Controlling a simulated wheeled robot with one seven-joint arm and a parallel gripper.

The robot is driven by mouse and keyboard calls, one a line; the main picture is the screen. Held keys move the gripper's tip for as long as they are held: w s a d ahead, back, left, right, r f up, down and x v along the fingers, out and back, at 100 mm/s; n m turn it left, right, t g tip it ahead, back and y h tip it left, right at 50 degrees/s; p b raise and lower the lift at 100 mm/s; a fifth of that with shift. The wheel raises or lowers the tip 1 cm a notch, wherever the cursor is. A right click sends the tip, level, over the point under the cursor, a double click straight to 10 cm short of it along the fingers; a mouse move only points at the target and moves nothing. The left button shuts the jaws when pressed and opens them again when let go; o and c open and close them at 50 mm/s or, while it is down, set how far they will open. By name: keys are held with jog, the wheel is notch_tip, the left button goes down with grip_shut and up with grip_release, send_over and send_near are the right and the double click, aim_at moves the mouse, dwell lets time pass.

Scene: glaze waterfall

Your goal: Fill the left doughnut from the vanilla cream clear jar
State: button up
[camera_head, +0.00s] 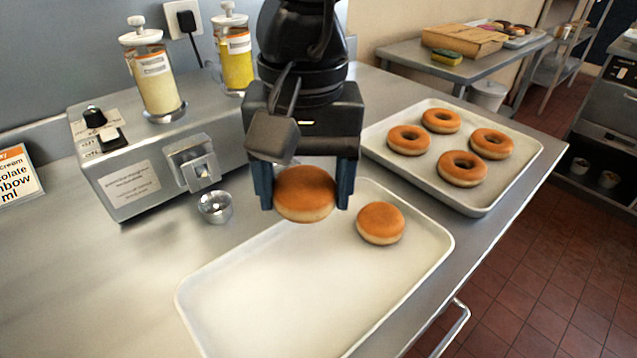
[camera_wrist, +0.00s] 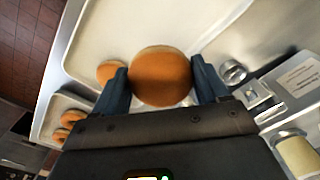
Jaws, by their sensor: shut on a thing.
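My gripper (camera_head: 305,188) is shut on a round brown doughnut (camera_head: 305,196) without a hole and holds it above the white tray (camera_head: 300,290). The held doughnut also shows between the fingers in the wrist view (camera_wrist: 160,77). A second doughnut without a hole (camera_head: 380,223) lies on the tray, right of my gripper; it is partly hidden by a finger in the wrist view (camera_wrist: 110,71).
A jar of yellow filling (camera_head: 236,62) stands behind the pale one. Several ring doughnuts lie on another tray (camera_head: 480,208) at right. The tray's near part is clear.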

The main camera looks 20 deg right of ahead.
jog(key=shift+w+a+f+n+p, duration=0.8)
jog(key=shift+w+a+f+n, duration=0.15)
jog(key=shift+w+a+n, duration=0.25)
jog(key=shift+w+a+f+n+p, duration=0.8)
jog(key=shift+w+a+f+n, duration=0.2)
jog(key=shift+w+a, duration=0.2)
jog(key=shift+w+a+f+n+p, duration=0.85)
jog(key=shift+w+a+n, duration=0.25)
jog(key=shift+a, duration=0.2)
jog(key=shift+w+f+b, duration=0.3)
jog(key=shift+w+b, duration=0.1)
jog(key=shift+w+a+r+b, duration=0.1)
jog(key=shift+w+a+b, duration=0.1)
jog(key=shift+w+b, duration=0.3)
jog(key=shift+w+a+r+b, duration=0.1)
jog(key=shift+w+a+b, duration=0.15)
jog(key=shift+w, duration=0.4)
jog(key=shift+b, duration=0.8)
